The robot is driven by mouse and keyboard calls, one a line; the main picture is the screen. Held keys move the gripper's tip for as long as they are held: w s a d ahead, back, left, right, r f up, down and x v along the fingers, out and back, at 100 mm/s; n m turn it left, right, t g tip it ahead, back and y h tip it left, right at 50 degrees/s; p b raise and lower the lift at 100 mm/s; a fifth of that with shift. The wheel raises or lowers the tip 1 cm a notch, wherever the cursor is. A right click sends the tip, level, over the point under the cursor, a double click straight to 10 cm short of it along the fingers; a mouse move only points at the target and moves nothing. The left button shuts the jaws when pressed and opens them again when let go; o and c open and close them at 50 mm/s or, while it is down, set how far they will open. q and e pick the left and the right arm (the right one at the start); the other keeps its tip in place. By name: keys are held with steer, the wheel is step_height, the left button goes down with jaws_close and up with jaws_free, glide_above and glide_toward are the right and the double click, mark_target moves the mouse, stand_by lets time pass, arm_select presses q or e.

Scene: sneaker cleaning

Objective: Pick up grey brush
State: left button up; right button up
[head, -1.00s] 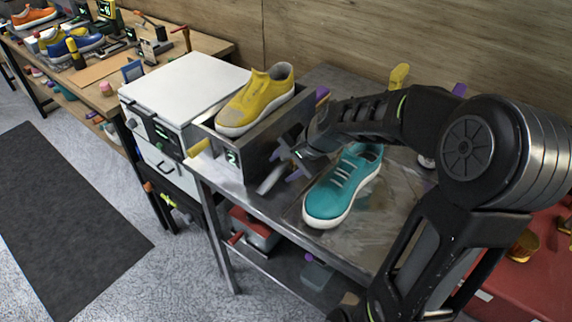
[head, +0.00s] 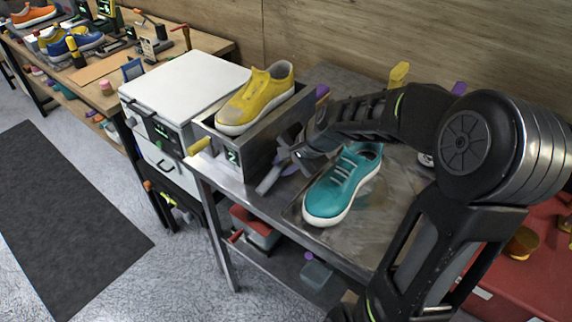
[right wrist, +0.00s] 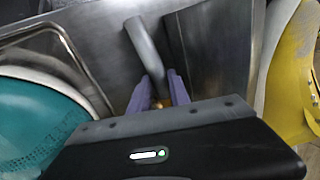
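The grey brush (head: 268,181) is beside the metal box at the left end of the metal table. Its grey handle (right wrist: 145,46) runs between my right gripper's purple fingertips in the right wrist view. My right gripper (head: 287,165) is closed around the handle, with a finger against each side (right wrist: 160,85). A small orange-brown part shows low between the fingers. I cannot tell whether the brush is clear of the table. My left gripper is not in view.
A teal sneaker (head: 343,187) lies on a metal tray (head: 372,222) right of the brush. A yellow sneaker (head: 256,98) sits on the open metal box (head: 262,139). A white cabinet (head: 185,85) stands left. A red surface (head: 500,270) lies at lower right.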

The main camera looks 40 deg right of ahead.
mark_target(284, 167)
jaws_close()
steer(key=shift+r, duration=0.15)
step_height(284, 167, up, 10)
stand_by(0.6)
stand_by(0.4)
steer(key=shift+c, duration=0.2)
jaws_free()
jaws_close()
